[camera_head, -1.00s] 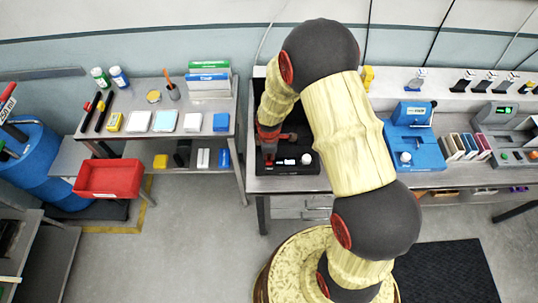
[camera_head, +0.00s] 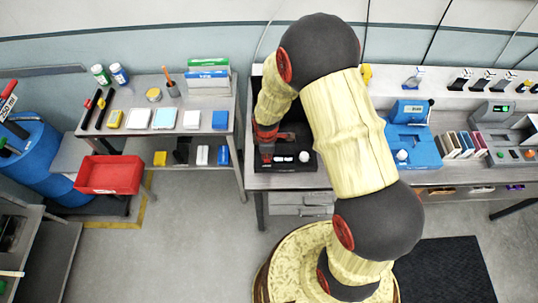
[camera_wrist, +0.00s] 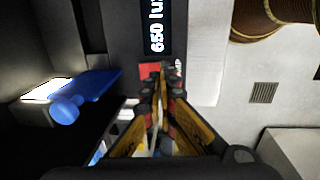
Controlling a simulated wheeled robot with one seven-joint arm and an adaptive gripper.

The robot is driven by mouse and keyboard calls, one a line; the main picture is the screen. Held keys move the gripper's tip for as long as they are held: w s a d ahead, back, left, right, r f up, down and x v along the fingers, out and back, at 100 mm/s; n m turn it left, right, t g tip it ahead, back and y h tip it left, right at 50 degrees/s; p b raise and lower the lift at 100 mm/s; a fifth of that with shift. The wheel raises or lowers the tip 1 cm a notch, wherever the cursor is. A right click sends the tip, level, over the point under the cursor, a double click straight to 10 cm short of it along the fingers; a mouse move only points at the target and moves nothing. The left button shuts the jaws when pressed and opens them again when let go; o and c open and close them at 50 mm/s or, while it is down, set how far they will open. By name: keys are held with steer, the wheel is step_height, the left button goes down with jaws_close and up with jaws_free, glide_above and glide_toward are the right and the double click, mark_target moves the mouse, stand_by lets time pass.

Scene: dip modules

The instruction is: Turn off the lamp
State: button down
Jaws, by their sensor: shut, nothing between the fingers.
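The black unit (camera_head: 300,168) stands on the bench in the head view, with small white parts and a round white knob (camera_head: 304,157) on its front. In the wrist view a display (camera_wrist: 157,28) on a dark face reads "650 lux". A small red part (camera_wrist: 149,69) lies just below it, close to my fingertips. My gripper (camera_wrist: 165,82) is shut and empty, and I cannot tell whether it touches the red part. In the head view my gripper (camera_head: 266,153) is at the unit's left side, and my arm hides the unit's rear. No lamp head is clearly seen.
In the wrist view a blue part with a round knob (camera_wrist: 67,108) lies left of my gripper, beside a bright lit patch (camera_wrist: 46,90). A blue device (camera_head: 412,145) stands right of my arm on the bench. A red bin (camera_head: 110,175) is at the left.

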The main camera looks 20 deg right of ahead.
step_height(320, 180, up, 12)
steer(key=s, duration=0.1)
steer(key=shift+s+a, duration=0.15)
steer(key=shift+a, duration=0.05)
steer(key=shift+f, duration=0.1)
